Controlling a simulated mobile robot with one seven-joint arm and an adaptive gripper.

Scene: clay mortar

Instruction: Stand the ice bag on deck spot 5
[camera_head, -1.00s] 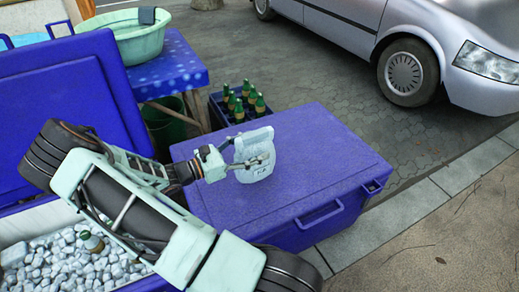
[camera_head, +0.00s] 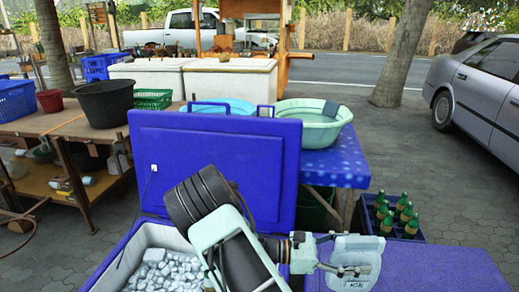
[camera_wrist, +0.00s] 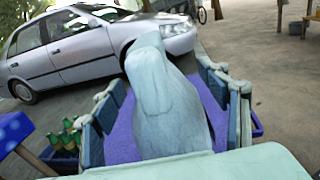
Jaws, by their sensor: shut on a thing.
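The ice bag (camera_head: 355,262) is a whitish, semi-clear bag with dark lettering low on its front. My gripper (camera_head: 350,270) is shut on it from the left, and the bag is roughly upright. In the wrist view the bag (camera_wrist: 168,100) fills the middle between my two finger sets (camera_wrist: 165,110). The purple-blue deck (camera_head: 445,272) is the flat top of a closed cooler at the lower right, and it also shows below the bag in the wrist view (camera_wrist: 122,135). I cannot tell whether the bag touches the deck. No spot markings or numbers are visible on it.
An open blue cooler of ice (camera_head: 165,272) stands left, its raised lid (camera_head: 215,165) behind my arm. A crate of green bottles (camera_head: 398,218) is behind the deck. A green basin (camera_head: 308,125) sits on a blue-covered table (camera_head: 335,165). The deck's right part looks clear.

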